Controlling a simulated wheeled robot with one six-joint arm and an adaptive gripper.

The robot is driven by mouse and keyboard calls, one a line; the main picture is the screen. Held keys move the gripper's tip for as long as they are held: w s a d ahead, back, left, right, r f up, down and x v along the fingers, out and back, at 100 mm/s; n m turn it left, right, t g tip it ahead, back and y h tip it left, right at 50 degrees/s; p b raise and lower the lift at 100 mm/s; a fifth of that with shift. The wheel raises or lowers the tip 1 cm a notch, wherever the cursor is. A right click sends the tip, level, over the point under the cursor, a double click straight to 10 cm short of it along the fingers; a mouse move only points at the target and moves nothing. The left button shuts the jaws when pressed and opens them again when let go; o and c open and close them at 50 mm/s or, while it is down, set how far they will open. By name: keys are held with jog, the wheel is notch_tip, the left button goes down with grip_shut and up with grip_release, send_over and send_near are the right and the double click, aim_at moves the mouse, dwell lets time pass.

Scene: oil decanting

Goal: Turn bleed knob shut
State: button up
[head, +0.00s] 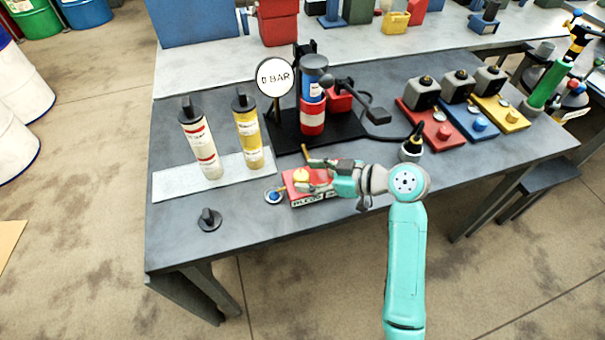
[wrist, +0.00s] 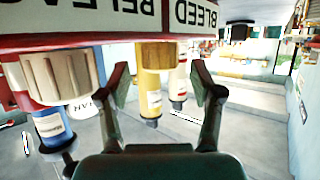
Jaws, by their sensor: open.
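The red bleed block (head: 291,190) sits near the table's front edge, with a small yellow knob (head: 301,175) on its left part. My gripper (head: 313,176) reaches over the block from the right at knob height, and its fingers partly hide the top. The wrist view is upside down and shows the block's BLEED label (wrist: 195,14) along its top. My gripper (wrist: 160,95) is open there, fingers apart. A yellow shape (wrist: 154,58) shows between them, merging with a yellow cartridge behind, so contact is unclear. A ribbed tan knob (wrist: 58,78) lies outside the left finger.
White-and-red and yellow cartridges stand upright on a pale mat (head: 170,184) behind the block to the left. A gauge (head: 276,77) and a pump (head: 312,110) stand behind. A loose black knob (head: 209,218) lies at front left. Bare table (head: 450,170) is to the right.

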jog(key=v, duration=0.9)
jog(key=shift+s+d, duration=0.15)
jog(key=s+a+m+t+h, duration=0.1)
jog(key=a+f+m+t, duration=0.1)
jog(key=m, duration=0.1)
jog(key=shift+s+a+t+h, duration=0.35)
jog(key=shift+a+t+h, duration=0.05)
jog(key=shift+m+t+h, duration=0.5)
jog(key=shift+m+t, duration=0.3)
jog(key=shift+t, duration=0.1)
jog(key=x, duration=1)
jog(key=shift+s+a, duration=0.3)
jog(key=shift+a, duration=0.15)
jog(key=shift+c, duration=0.3)
jog(key=c, duration=1.1)
